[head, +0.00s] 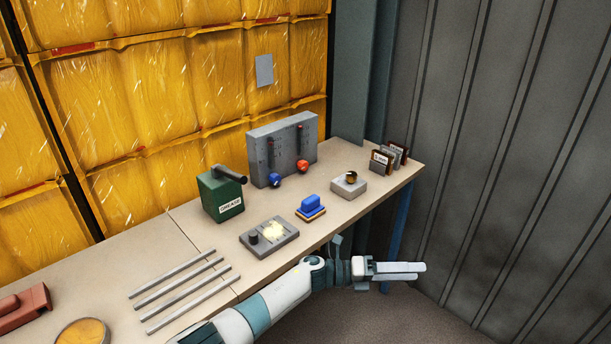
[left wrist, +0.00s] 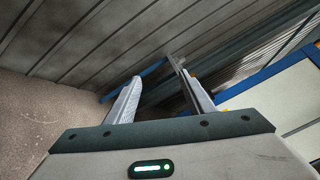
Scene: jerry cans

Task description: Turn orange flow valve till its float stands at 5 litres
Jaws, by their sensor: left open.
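The orange flow valve (head: 303,167) is a small round knob low on the front of a grey upright panel (head: 262,150) on the workbench. A dark narrow gauge stands above it; the float and its marks are too small to read. A blue knob (head: 275,181) sits to its left on the same panel. My left gripper (head: 424,272) is in front of the bench's front edge, to the right of and well away from the valve. In the left wrist view its two fingers (left wrist: 160,95) are apart with nothing between them. My right gripper is not in view.
Metal rods (head: 185,295) lie at left. A corrugated wall (head: 500,150) rises at right.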

